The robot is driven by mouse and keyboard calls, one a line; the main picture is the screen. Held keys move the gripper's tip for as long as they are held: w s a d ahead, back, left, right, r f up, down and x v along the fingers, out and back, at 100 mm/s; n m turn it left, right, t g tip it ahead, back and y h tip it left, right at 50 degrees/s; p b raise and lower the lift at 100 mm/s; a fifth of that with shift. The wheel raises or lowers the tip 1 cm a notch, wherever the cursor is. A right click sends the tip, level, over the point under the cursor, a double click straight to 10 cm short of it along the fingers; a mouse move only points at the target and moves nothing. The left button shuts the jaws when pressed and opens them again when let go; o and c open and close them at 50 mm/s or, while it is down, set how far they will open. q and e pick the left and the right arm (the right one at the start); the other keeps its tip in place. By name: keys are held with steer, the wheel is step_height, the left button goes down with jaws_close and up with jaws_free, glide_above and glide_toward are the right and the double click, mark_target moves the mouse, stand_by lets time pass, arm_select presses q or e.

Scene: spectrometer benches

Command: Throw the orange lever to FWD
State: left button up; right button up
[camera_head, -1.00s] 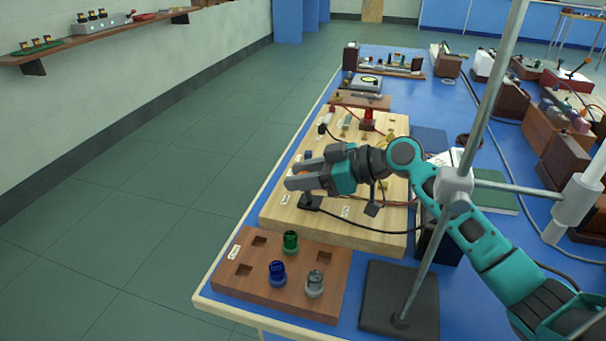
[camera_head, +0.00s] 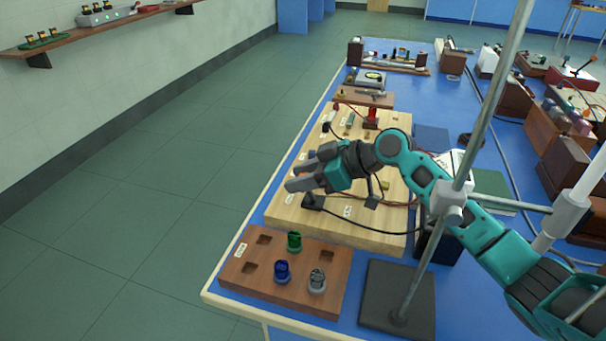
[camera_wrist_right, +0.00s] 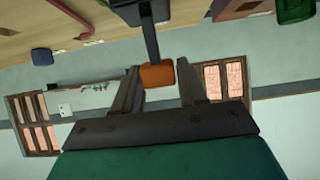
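The orange lever knob (camera_wrist_right: 157,75) sits on a dark stem (camera_wrist_right: 149,35) in the right wrist view. It lies between the two fingers of my right gripper (camera_wrist_right: 158,90), near their tips, with a visible gap on each side. The gripper is open around the knob. In the head view my right gripper (camera_head: 303,177) is over the left part of the pale wooden board (camera_head: 375,226), pointing left. The lever's black base (camera_head: 313,202) shows just below the fingers, which mostly hide the knob. Small white labels on the board are unreadable. My left gripper is out of view.
A brown socket board (camera_head: 240,280) with green, blue and grey pegs stands nearer. A metal stand pole (camera_head: 475,120) rises from a dark base (camera_head: 385,295), in front of my right arm. A red lamp (camera_head: 371,116) and cables lie on the board beyond.

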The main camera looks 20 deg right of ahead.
steer(key=o, duration=0.3)
steer(key=v, duration=1.3)
